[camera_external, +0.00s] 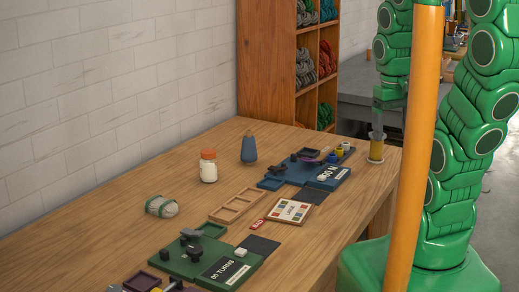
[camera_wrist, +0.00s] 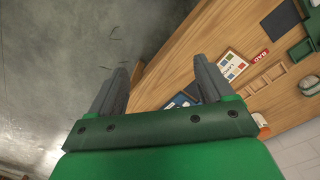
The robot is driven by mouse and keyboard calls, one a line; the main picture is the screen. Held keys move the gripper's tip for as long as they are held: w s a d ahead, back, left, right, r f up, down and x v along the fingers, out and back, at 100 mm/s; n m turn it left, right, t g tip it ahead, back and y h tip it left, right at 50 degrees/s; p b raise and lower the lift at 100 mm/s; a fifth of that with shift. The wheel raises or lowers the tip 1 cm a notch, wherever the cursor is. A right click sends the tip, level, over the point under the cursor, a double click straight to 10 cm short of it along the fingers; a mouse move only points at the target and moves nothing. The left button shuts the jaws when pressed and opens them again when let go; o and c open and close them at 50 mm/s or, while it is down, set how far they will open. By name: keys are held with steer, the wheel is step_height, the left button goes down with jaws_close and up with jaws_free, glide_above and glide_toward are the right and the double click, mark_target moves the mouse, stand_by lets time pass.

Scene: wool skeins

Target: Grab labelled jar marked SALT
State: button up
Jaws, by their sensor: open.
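A clear jar with white contents and an orange lid (camera_external: 208,166) stands upright on the wooden table, towards the wall. Its label is too small to read. In the wrist view, an orange and white piece (camera_wrist: 262,124) that looks like the jar shows at the right, partly hidden by my gripper's body. My gripper (camera_wrist: 160,65) is open and empty, with its fingers over the table's edge and the grey floor. In the external view it hangs near the table's far right end, well apart from the jar.
A wooden tray (camera_external: 237,205), a blue board (camera_external: 302,175) and a green board (camera_external: 216,262) lie in front. A yellowish cylinder (camera_external: 376,150) is at the right end.

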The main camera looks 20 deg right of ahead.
mark_target(208, 152)
steer(key=w+a+f+n+t+y, duration=0.1)
steer(key=w+a+f+t, duration=0.2)
steer(key=w, duration=0.7)
steer(key=w+a+f+n+t, duration=0.2)
steer(key=w+a+f, duration=0.15)
steer(key=w, duration=0.65)
steer(key=w+a+f+n+t+y, duration=0.1)
steer(key=w+a+f+t, duration=0.2)
steer(key=w, duration=0.7)
steer(key=shift+w+a+f+n+t+y, duration=0.55)
steer(key=shift+w+a+f+y, duration=1.2)
steer(key=shift+a, duration=3.1)
steer(key=shift+w+a+f+n+t+y, duration=0.1)
steer(key=shift+w+a+f+n+y, duration=0.8)
steer(key=shift+w+a+f, duration=2.85)
steer(key=shift+w+a+f+n+t+y, duration=0.35)
steer(key=shift+w+a+n+y, duration=0.8)
steer(key=shift+a, duration=4.8)
steer(key=shift+w+m, duration=0.4)
steer(key=shift+w, duration=0.05)
steer(key=shift+c, duration=0.5)
steer(key=c, duration=1.1)
